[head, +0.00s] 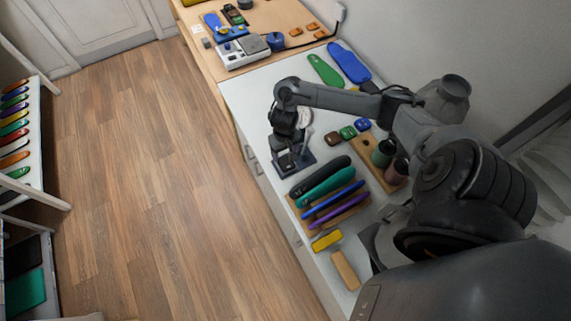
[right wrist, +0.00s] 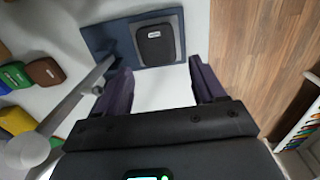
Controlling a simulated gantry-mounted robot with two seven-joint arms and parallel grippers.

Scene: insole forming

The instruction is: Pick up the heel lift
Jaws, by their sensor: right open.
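A small black rounded pad with a pale label, which looks like a heel lift (right wrist: 155,45), lies on a dark blue mat (right wrist: 102,38) in the right wrist view. The mat also shows in the head view (head: 306,157), where my right gripper (head: 291,158) hangs over it and mostly hides the pad. My right gripper is open in the right wrist view (right wrist: 160,70), with its two fingers apart and nothing between them. The pad is beyond the fingertips, roughly in line with the gap. My left gripper is not in view.
Brown (head: 332,138), green (head: 348,132) and blue (head: 362,124) small pads lie right of the mat. Long dark and coloured pieces (head: 325,180) lie in front. Green and blue insoles (head: 348,62) lie behind. A pale rod (right wrist: 75,95) crosses the left of the right wrist view.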

